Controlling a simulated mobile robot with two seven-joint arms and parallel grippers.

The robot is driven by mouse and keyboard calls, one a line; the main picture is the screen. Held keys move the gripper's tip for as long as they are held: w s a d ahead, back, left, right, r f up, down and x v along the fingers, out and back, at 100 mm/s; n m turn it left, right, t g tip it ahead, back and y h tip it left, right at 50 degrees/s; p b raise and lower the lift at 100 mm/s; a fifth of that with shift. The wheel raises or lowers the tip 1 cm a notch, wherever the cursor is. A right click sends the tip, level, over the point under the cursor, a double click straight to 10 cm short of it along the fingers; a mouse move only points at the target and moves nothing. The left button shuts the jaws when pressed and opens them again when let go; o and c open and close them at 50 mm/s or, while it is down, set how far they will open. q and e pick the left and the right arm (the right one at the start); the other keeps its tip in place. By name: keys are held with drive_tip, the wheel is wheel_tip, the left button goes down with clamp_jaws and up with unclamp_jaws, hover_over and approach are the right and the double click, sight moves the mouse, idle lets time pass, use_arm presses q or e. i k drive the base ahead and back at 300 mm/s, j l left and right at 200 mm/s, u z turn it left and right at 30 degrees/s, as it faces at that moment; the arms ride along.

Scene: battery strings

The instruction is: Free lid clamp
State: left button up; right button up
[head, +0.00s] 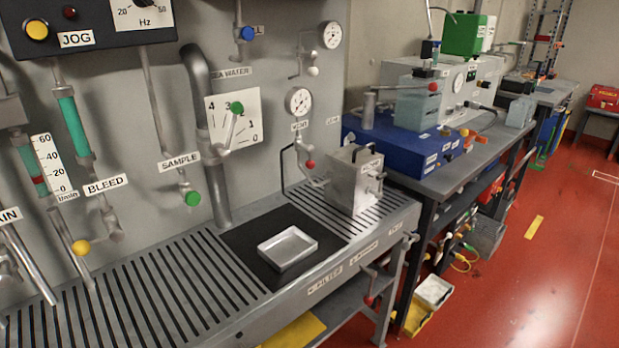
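A grey metal box (350,185) stands upright on the slatted bench top, right of the black mat. A handle shows on its lid (364,152), and small metal clamp-like fittings (375,178) show on its right side. Whether a clamp there is fastened or loose is too small to tell. Neither of my grippers is in view.
A shallow metal tray (287,248) lies on the black mat (243,238). Pipes, gauges (298,101) and valves cover the panel behind, with a red-knobbed valve (310,164) close left of the box. A blue case (405,145) sits on the bench to the right. Red floor (520,270) is open there.

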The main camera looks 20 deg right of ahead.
sight(378, 195)
drive_tip(key=l+u, duration=1)
drive_tip(key=k+l+u, duration=0.1)
drive_tip(key=l+u, duration=0.2)
drive_tip(key=l, duration=0.2)
drive_tip(key=k+l+u, duration=0.1)
drive_tip(key=l+u, duration=0.2)
drive_tip(key=l, duration=0.15)
drive_tip(key=k+l+u, duration=0.1)
drive_tip(key=l, duration=0.25)
drive_tip(key=k+l+u, duration=0.25)
drive_tip(key=k+l, duration=0.15)
drive_tip(key=l, duration=0.2)
drive_tip(key=k+l, duration=0.15)
drive_tip(key=l, duration=0.15)
drive_tip(key=k+l, duration=0.2)
drive_tip(key=l, duration=0.15)
drive_tip(key=k+l, duration=0.15)
drive_tip(key=l, duration=0.15)
